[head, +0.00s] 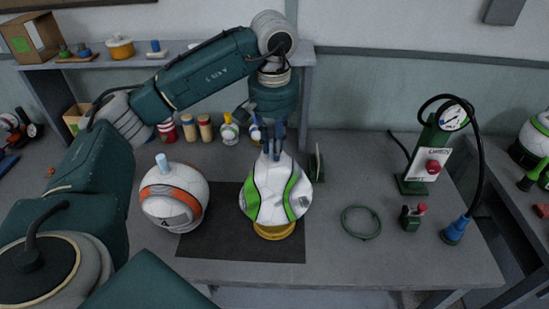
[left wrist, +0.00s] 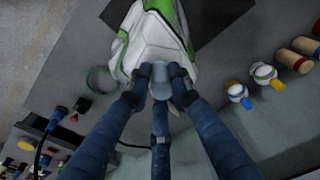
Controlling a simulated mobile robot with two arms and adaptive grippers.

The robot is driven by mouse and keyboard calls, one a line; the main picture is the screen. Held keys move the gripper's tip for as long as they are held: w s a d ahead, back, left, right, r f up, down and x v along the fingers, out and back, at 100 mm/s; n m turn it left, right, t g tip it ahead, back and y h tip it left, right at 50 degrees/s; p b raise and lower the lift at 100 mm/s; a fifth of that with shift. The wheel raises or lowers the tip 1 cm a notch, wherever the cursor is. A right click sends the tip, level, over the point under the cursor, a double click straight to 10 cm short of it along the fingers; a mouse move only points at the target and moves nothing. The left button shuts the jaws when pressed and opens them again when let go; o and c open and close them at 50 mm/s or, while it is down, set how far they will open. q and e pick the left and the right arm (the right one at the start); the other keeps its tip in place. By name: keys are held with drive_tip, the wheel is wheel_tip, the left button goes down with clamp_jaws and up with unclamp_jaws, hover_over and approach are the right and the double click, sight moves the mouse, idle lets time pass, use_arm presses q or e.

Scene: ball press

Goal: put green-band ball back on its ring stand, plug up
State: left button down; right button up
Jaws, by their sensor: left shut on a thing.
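The white green-band ball (head: 275,190) is in the middle of the table, narrowed toward its top, with a yellow ring (head: 274,231) under it. I cannot tell whether it rests fully on that ring. My left gripper (head: 273,148) points down on the ball's top and is shut. In the left wrist view the fingers (left wrist: 160,76) close around a pale blue plug (left wrist: 160,88) on the ball (left wrist: 158,45). A thin green ring (head: 361,222) lies flat and empty to the right; it also shows in the left wrist view (left wrist: 91,80). My right gripper is not in view.
An orange-band ball (head: 175,200) with a plug on top stands close left. A dark mat (head: 225,243) lies beneath. A green gauge pump (head: 425,158) with a hose and a small red-topped part (head: 411,219) stand at right. Small figures and jars (head: 205,128) line the back.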

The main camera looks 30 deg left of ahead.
use_arm(q)
drive_tip(key=shift+f+p, duration=0.5)
drive_tip(key=shift+f, duration=1.5)
drive_tip(key=shift+f+b, duration=0.4)
drive_tip(key=c, duration=1.6)
unclamp_jaws()
drive_tip(key=shift+o, duration=0.2)
drive_tip(key=shift+r+p, duration=0.3)
drive_tip(key=r, duration=0.2)
drive_tip(key=r+b, duration=0.1)
drive_tip(key=r, duration=0.2)
drive_tip(key=shift+s+d+r+b, duration=0.2)
drive_tip(key=shift+r+b, duration=0.1)
drive_tip(key=r, duration=0.5)
drive_tip(key=shift+s+d, duration=0.1)
drive_tip(key=shift+s, duration=0.15)
drive_tip(key=shift+s+r+p, duration=0.1)
drive_tip(key=shift+r+p, duration=0.25)
drive_tip(key=shift+r, duration=0.35)
